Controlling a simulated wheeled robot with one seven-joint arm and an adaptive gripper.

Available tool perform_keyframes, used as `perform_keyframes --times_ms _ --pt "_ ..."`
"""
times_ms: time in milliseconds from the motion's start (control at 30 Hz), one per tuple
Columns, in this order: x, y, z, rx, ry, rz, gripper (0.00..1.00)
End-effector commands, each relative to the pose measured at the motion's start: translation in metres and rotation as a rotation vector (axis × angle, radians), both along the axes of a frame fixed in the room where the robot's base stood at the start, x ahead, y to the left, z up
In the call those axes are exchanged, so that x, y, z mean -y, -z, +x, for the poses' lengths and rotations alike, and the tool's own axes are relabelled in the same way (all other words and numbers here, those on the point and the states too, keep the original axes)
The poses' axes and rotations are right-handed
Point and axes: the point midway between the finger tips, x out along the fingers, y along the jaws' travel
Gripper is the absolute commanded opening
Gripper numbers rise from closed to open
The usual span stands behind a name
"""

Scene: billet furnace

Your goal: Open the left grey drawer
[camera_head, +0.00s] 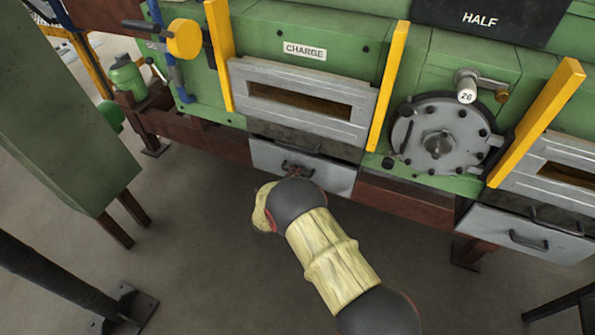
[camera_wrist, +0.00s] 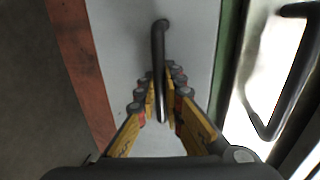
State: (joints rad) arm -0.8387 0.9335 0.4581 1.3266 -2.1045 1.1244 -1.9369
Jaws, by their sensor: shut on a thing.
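The left grey drawer (camera_head: 335,178) is a pale grey panel low under the CHARGE door. My arm reaches down to it and hides part of its front. In the wrist view its pale front (camera_wrist: 118,40) fills the middle, with a dark bar handle (camera_wrist: 158,38) standing out from it. My gripper (camera_wrist: 164,82) has its yellow fingers on both sides of the handle, closed on it. The gripper also shows small at the handle in the head view (camera_head: 296,168). I cannot tell whether the drawer stands out from the frame.
A second grey drawer (camera_head: 500,232) with a dark handle is at the right. The round hatch (camera_head: 438,135) and yellow posts (camera_head: 388,88) stand above. A green cabinet (camera_head: 60,110) is at the left. The floor (camera_head: 190,260) in front is mostly clear.

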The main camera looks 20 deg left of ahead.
Motion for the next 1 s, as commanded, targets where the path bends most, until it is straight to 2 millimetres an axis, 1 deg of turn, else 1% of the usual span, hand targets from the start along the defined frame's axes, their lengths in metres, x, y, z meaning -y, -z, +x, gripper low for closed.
perform_keyframes --times_ms 33,167,267,800,1000 --pt "-0.001 0.0 -0.009 -0.004 -0.003 -0.004 0.0" --pt "-0.003 -0.001 -0.033 -0.005 -0.004 -0.004 0.0" --pt "-0.005 -0.001 -0.058 -0.005 -0.004 -0.006 0.0" --pt "-0.017 -0.001 -0.208 -0.003 -0.005 -0.005 0.0" --pt "-0.02 0.0 -0.259 -0.002 -0.005 -0.005 0.0"
